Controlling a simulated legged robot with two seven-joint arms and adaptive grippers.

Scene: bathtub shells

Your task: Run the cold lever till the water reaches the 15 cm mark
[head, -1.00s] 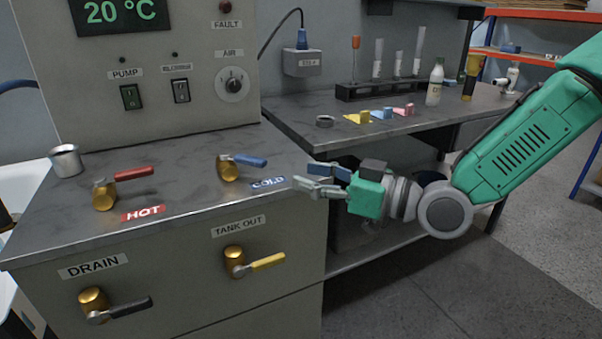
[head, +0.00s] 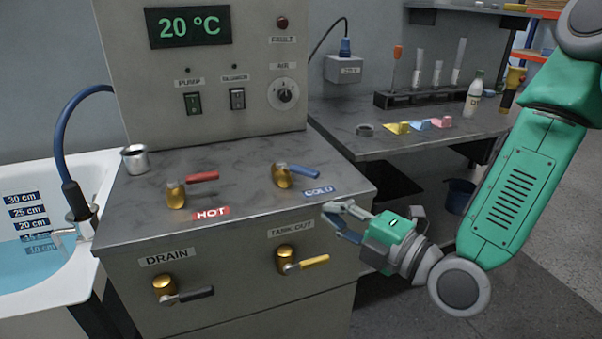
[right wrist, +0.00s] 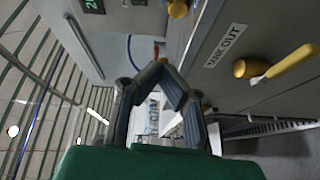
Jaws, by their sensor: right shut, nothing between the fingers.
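The cold lever (head: 302,171) has a blue handle on a brass valve on the metal counter, beside the COLD label (head: 322,191). Its handle points right. My right gripper (head: 331,213) is shut and empty, in front of the counter's front edge, below and right of the cold lever and not touching it. Its fingers also show in the right wrist view (right wrist: 162,66). The tub (head: 92,167) at left holds blue water (head: 25,268). Its surface lies near the 15 cm mark (head: 38,237), whose label looks tinted; the exact level is hard to tell. My left gripper is out of view.
The red hot lever (head: 203,176) stands left of the cold one, with a metal cup (head: 134,158) behind. The drain lever (head: 190,296) and yellow tank-out lever (head: 313,262) are on the front panel, the latter close to my right gripper. A side bench (head: 372,143) holds tubes and bottles.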

